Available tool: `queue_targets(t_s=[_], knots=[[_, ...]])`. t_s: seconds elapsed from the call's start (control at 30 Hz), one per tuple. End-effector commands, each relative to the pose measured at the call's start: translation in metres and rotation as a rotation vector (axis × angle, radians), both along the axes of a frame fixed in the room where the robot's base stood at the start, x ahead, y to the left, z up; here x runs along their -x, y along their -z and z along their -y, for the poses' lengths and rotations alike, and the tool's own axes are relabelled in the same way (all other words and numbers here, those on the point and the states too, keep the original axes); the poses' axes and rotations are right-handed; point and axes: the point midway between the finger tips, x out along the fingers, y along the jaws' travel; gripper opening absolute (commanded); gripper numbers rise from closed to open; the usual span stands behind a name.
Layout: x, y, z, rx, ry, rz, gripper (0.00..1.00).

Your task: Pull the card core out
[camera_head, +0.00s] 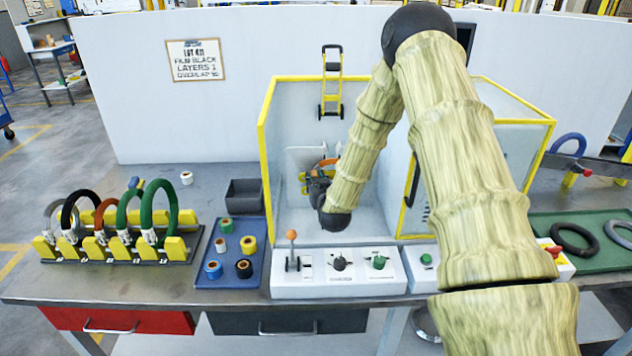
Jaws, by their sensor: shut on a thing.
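My gripper (318,182) reaches into the yellow-framed wrapping machine (266,130), low in its bay. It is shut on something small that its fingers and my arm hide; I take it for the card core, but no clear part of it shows. An orange coil (325,163) stands just behind the gripper, mostly covered by it and my forearm. Whether the held thing still touches the coil or the machine cannot be told.
A control panel (370,282) with an orange-knobbed lever stands in front of the bay. A blue tray (215,281) of tape rolls, a dark bin (244,194) and a coil rack (120,254) are left. A green tray (545,228) with rings is right.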

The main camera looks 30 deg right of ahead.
Motion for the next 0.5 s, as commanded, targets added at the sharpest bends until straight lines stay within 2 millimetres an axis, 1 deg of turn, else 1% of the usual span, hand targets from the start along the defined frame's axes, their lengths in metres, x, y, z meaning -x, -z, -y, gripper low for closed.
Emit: queue_targets(t_s=[0.5], knots=[[0.015,0.002,-0.010,-0.002,-0.003,-0.005,0.00]])
